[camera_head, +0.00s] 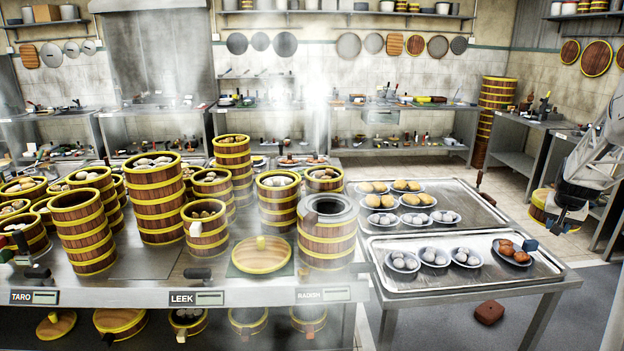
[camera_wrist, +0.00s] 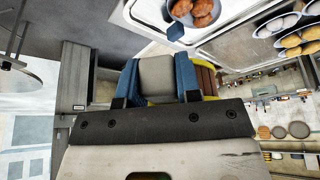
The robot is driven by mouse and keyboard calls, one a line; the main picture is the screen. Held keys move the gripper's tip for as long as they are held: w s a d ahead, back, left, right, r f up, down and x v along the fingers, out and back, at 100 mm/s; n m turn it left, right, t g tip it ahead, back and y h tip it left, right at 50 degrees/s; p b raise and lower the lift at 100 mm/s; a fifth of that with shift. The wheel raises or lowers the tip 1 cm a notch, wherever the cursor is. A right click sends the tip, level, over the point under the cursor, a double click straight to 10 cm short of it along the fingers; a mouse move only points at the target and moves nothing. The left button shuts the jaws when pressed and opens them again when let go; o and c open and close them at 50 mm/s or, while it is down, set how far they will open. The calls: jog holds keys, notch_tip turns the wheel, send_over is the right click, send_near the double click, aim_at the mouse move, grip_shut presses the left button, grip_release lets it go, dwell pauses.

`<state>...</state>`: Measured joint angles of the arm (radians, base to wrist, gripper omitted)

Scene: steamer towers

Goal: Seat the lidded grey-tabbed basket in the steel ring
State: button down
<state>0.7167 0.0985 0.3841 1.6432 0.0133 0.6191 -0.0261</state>
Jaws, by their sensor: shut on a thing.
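My gripper (camera_head: 563,222) is at the far right, beyond the steel table's right edge. In the wrist view its blue fingers (camera_wrist: 158,78) are shut on a grey tab (camera_wrist: 157,76). Behind the tab shows part of a wooden basket with yellow bands (camera_wrist: 206,80); the rest is hidden by the gripper. In the head view this grey-tabbed basket (camera_head: 541,198) is partly covered by my arm, and its lid is hard to make out. A grey steel ring (camera_head: 345,211) shows at the top of the steaming round tower behind the RADISH label, well left of my gripper.
Banded basket towers (camera_head: 157,205) crowd the left counter. A yellow-rimmed lid (camera_head: 262,252) lies left of the ring's tower. Trays with plates of buns (camera_head: 404,262) fill the table between ring and gripper. A small blue block (camera_head: 531,245) sits by the tray's edge.

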dwell(0.3)
jog(key=w+a+r+n+y, duration=0.1)
jog(key=w+a, duration=0.3)
jog(key=a, duration=0.3)
jog(key=w+a+r+n, duration=0.15)
jog(key=w+a, duration=0.25)
jog(key=a, duration=0.4)
jog(key=w+a+r+n+y, duration=0.1)
jog(key=w+a+n, duration=0.1)
jog(key=a, duration=1.3)
jog(key=w+a+r+n+y, duration=0.1)
jog(key=w+a+n, duration=0.1)
jog(key=a, duration=1.3)
jog(key=w+a+r+n+t, duration=0.1)
jog(key=w+a+n, duration=0.1)
jog(key=a, duration=1.4)
jog(key=shift+w+r+n+y, duration=0.4)
jog(key=shift+n, duration=0.35)
jog(key=shift+f, duration=0.15)
jog(key=shift+d+f, duration=0.1)
jog(key=shift+f, duration=1.85)
jog(key=shift+f, duration=1.25)
jog(key=c, duration=0.7)
grip_release()
jog(key=shift+c, duration=0.2)
